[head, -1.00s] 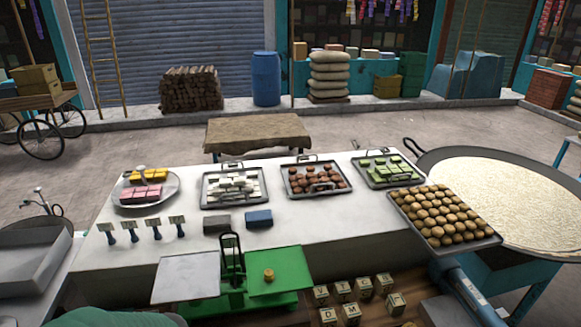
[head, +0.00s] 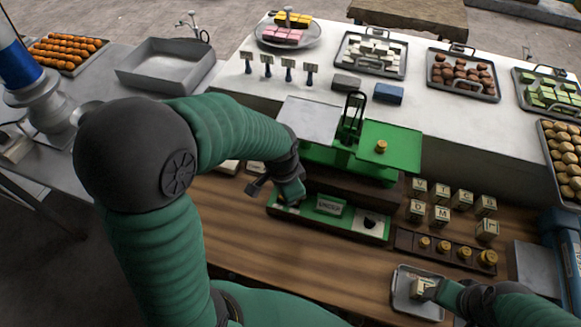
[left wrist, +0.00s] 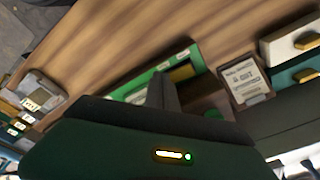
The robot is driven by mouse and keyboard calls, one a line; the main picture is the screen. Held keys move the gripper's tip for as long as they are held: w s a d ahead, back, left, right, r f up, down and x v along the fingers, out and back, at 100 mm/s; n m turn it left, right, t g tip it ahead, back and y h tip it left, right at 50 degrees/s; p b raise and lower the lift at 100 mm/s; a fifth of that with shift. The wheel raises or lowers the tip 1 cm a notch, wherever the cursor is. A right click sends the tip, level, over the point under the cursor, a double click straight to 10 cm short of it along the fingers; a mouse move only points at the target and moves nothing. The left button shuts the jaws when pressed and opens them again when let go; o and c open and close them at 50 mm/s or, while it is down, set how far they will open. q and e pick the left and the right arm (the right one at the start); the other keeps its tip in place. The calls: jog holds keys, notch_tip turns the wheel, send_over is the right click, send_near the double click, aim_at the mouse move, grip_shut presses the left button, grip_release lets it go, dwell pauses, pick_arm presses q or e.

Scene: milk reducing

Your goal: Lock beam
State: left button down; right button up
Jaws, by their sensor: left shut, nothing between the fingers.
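In the left wrist view the finger (left wrist: 165,95) overlaps the green strip (left wrist: 190,60). My right gripper (head: 430,291) is at a letter block (head: 420,285) in a small grey tray (head: 416,309); its fingers are unclear.
Several letter blocks (head: 441,215) stand right of the scale. Brass weights sit in a dark wooden rack (head: 410,242) in front. A white card (left wrist: 243,82) lies near the strip. Sweet trays (head: 370,54) line the white counter behind. Bare wood lies at front left.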

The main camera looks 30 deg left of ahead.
pick_arm(q)
jog(key=w+a+r+m+h+p, duration=0.2)
jog(key=w+a+r+m+p, duration=0.25)
jog(key=a+r+m, duration=0.35)
jog(key=shift+m+g, duration=0.5)
jog(key=shift+m, duration=0.1)
jog(key=d+f, duration=0.1)
jog(key=f, duration=0.3)
jog(key=f+p, duration=0.1)
jog(key=f, duration=0.4)
jog(key=w+d+f+p, duration=0.1)
jog(key=f, duration=0.4)
jog(key=shift+d, duration=0.35)
jog(key=shift+f, duration=0.35)
pick_arm(e)
jog(key=w+v, duration=0.1)
jog(key=v, duration=0.7)
jog(key=shift+w+a+r, duration=0.2)
jog(key=shift+w+r, duration=0.1)
pick_arm(q)
jog(key=shift+s, duration=0.1)
